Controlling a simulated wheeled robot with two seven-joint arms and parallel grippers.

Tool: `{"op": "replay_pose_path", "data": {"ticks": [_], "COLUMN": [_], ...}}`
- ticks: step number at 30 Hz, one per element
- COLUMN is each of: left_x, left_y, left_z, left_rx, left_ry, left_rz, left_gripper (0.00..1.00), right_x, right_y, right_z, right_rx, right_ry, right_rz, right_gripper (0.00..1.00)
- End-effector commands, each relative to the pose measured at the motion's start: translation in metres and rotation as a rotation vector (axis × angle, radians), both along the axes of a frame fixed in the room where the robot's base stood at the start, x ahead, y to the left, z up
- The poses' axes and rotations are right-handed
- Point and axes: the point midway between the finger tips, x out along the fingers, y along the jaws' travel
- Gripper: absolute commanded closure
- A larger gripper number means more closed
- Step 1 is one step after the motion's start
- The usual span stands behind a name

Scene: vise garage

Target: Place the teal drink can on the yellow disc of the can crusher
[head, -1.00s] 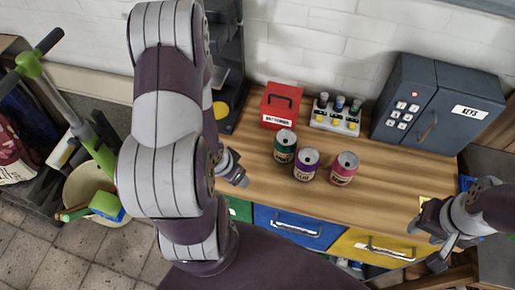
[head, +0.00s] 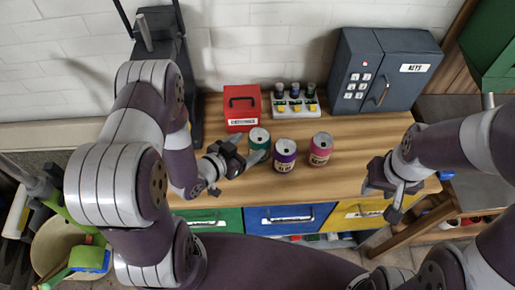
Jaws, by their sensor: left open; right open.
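The teal drink can (head: 259,138) stands upright on the wooden workbench, at the left of a row of three cans. My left gripper (head: 243,158) is open, just in front and left of the teal can, and hides its lower part. I cannot tell whether a finger touches it. The can crusher (head: 168,48) is the dark upright frame at the back left by the wall. Its yellow disc is hidden behind my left arm. My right gripper (head: 383,187) is open and empty over the bench's right front part.
A purple can (head: 284,156) and a pink can (head: 320,149) stand right of the teal can. The bench top (head: 355,140) right of the cans is clear.

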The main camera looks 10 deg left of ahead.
Motion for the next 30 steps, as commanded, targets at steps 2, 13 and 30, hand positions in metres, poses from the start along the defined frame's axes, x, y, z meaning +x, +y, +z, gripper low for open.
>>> {"op": "replay_pose_path", "data": {"ticks": [2,13,30], "left_x": [0.012,0.031,0.031], "left_y": [-0.01,-0.018,-0.018], "left_z": [-0.001,-0.013,-0.006], "left_rx": [0.001,0.0,0.001], "left_ry": [0.001,0.001,-0.002], "left_rz": [-0.008,-0.001,-0.001], "left_gripper": [0.26,0.26,0.83], "right_x": [0.0,0.0,0.0], "right_y": [0.0,0.0,0.0], "right_z": [0.009,0.009,0.009], "right_rx": [0.0,0.0,0.0], "right_ry": [0.0,0.0,0.0], "right_rz": [0.0,0.0,0.0], "right_gripper": [0.57,0.57,0.57]}}
